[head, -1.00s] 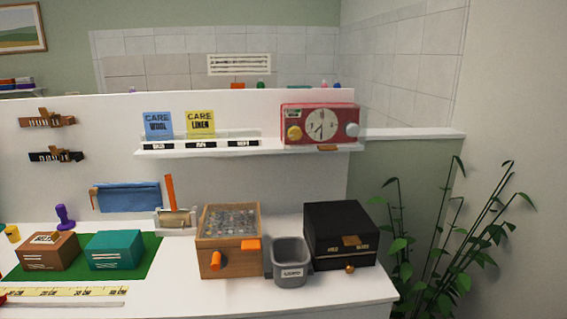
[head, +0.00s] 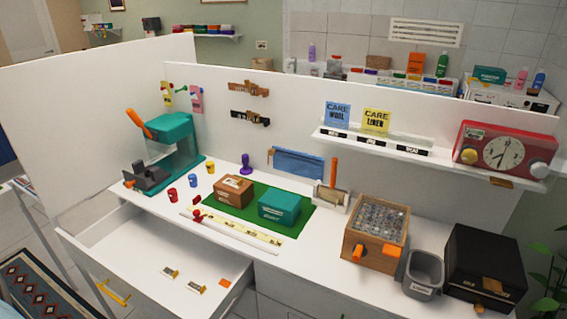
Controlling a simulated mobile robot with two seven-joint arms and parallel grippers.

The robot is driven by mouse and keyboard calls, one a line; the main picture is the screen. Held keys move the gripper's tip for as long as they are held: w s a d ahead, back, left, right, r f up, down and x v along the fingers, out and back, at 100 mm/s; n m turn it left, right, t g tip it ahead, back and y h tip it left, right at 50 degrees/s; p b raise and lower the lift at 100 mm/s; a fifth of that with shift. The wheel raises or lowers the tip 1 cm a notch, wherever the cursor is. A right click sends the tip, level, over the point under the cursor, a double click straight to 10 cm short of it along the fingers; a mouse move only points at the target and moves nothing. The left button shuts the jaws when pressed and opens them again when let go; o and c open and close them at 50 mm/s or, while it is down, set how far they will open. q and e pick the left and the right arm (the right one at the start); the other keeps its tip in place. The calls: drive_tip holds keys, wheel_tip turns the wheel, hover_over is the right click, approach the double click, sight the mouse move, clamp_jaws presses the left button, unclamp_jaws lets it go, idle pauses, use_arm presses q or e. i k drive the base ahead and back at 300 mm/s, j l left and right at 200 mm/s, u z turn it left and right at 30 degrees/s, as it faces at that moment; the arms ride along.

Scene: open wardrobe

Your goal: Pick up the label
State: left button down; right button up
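Which label the task means cannot be told from the picture. A blue card reading CARE WOOL (head: 338,115) and a yellow card reading CARE LINEN (head: 376,121) stand upright on the wall shelf (head: 398,150). Small white-and-brown tags (head: 170,272) and (head: 196,287) and a small orange piece (head: 225,283) lie flat in the open drawer (head: 150,250) at lower left; their print is too small to read. Neither of my grippers is in view.
On the white counter stand a teal machine (head: 172,145), brown box (head: 233,188) and teal box (head: 279,206) on a green mat, a wooden bead box (head: 375,230), grey bin (head: 423,272) and black box (head: 486,262). A red clock radio (head: 505,150) sits on the shelf.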

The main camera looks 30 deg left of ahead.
sight(169, 270)
drive_tip(key=u, duration=2)
